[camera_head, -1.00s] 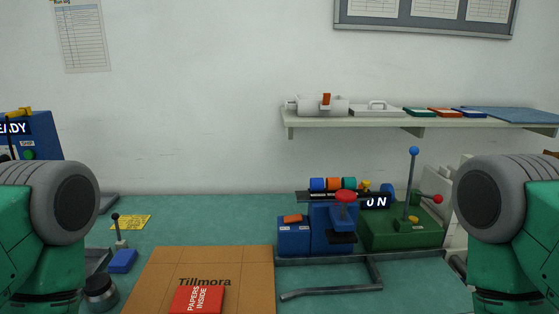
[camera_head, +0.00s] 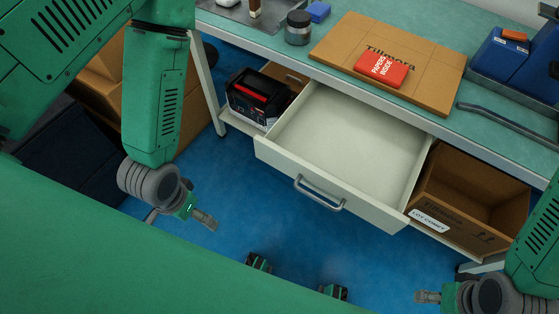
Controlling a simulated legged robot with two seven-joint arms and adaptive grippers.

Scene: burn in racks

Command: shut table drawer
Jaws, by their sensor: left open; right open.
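The white table drawer (camera_head: 345,145) is pulled out from under the green-topped table (camera_head: 450,85). Its inside looks empty, and its front panel (camera_head: 375,207) carries a curved metal handle (camera_head: 320,195). My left gripper (camera_head: 204,218) is open, left of the drawer front and apart from it. My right gripper (camera_head: 428,297) is open at the lower right edge, below the drawer front and apart from it. Both grippers show only partly. Neither touches the handle.
A black-and-red device (camera_head: 256,98) sits on the lower shelf left of the drawer. An open cardboard box (camera_head: 465,197) stands right of it. A flat brown carton (camera_head: 335,47) with a red packet (camera_head: 383,68) lies on the tabletop. Blue floor (camera_head: 240,200) lies before the drawer.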

